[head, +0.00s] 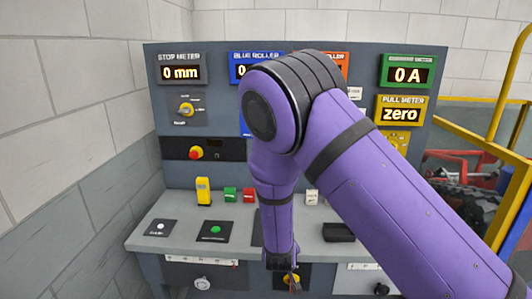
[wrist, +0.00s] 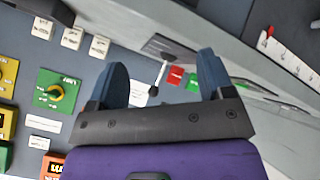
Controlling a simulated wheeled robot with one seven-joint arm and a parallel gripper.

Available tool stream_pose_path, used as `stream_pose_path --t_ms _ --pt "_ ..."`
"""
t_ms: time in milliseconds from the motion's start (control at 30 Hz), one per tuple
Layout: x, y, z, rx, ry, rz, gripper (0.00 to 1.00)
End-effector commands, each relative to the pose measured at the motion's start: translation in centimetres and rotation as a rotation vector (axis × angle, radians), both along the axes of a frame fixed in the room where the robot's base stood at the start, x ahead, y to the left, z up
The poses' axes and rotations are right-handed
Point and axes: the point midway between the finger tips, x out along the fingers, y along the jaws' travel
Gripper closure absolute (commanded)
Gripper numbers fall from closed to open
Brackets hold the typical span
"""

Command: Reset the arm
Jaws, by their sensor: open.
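My purple arm reaches in from the lower right of the head view, bends high in front of the console, and hangs down. My gripper (head: 283,268) is small and dark there, low in front of the console's desk edge. In the wrist view my gripper (wrist: 161,68) shows two dark blue fingers spread apart with nothing held between them. Beyond the fingers, that view shows a lever with a black knob (wrist: 154,90). I cannot tell from it how far the fingers are from the panel.
The grey console (head: 170,205) has a stop meter (head: 181,70) reading 0 mm, a pull meter (head: 401,111) reading zero, a red button (head: 196,153) and a yellow handle (head: 203,190). My arm hides its middle. A yellow railing (head: 478,135) stands right; a block wall (head: 70,120) stands left.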

Motion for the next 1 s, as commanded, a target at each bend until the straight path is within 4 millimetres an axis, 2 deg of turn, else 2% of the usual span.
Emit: stream_pose_path --t_ms 33,267,533,767,1000 --pt "0.3 -0.4 1.9 0.046 0.015 -0.017 0.26" --pt "0.3 -2.0 9.3 0.219 0.101 -0.061 0.26" --pt "-1.4 -5.1 18.0 0.382 0.18 -0.088 0.26" --pt "-4.4 -8.6 24.8 0.476 0.231 -0.106 0.26" --pt "-9.0 -12.6 31.0 0.532 0.268 -0.126 0.26"
